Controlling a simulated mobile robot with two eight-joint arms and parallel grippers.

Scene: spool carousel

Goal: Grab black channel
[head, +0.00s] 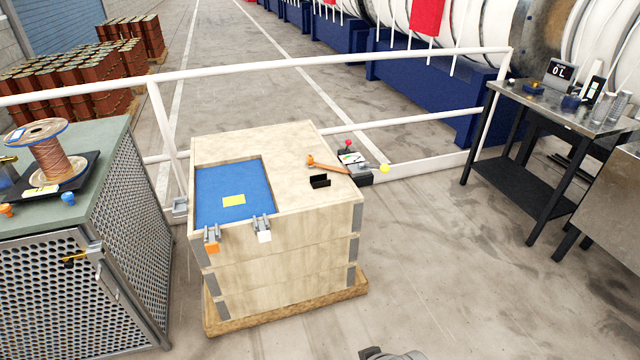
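The black channel (320,181) is a small, dark U-shaped piece. It lies on the pale wooden top of the crate (290,150), right of the blue inset and near the crate's right side. No gripper touches it. A grey piece that seems to be part of my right arm or gripper (390,354) just shows at the bottom edge, well below and right of the crate. Its fingers cannot be made out. My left gripper is not in view.
A wooden-handled hammer (328,164) lies just behind the channel. A green-topped cabinet (95,150) with a copper spool stands left; a white railing (420,118) runs behind.

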